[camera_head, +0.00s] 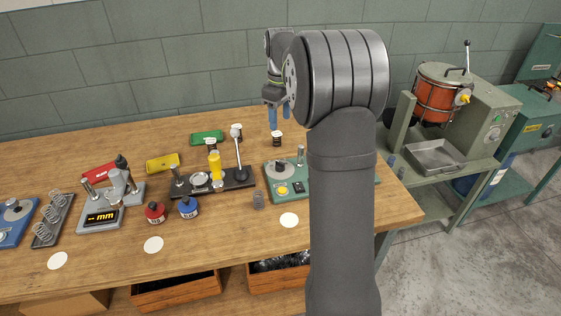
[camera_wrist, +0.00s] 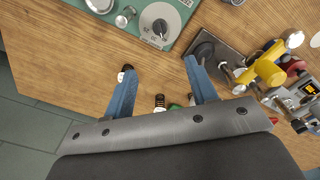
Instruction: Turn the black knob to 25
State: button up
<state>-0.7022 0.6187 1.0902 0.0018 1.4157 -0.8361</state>
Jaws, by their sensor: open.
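In the wrist view a grey dial disc (camera_wrist: 172,18) with a small black knob (camera_wrist: 160,27) at its centre sits on a green plate (camera_wrist: 188,6).
Small black-and-white containers (camera_head: 277,139) stand near my fingers. A dark lever press (camera_head: 240,178) with a yellow part stands left of the green base. A white disc (camera_head: 289,220) lies near the front edge.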

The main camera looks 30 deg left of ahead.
aim_at(280, 162)
notch_tip(280, 162, down, 18)
jog(key=shift+w+a+r, duration=0.1)
jog(key=shift+a, duration=0.05)
dwell(0.4)
jog(key=c, duration=1)
jog(key=shift+o, duration=0.2)
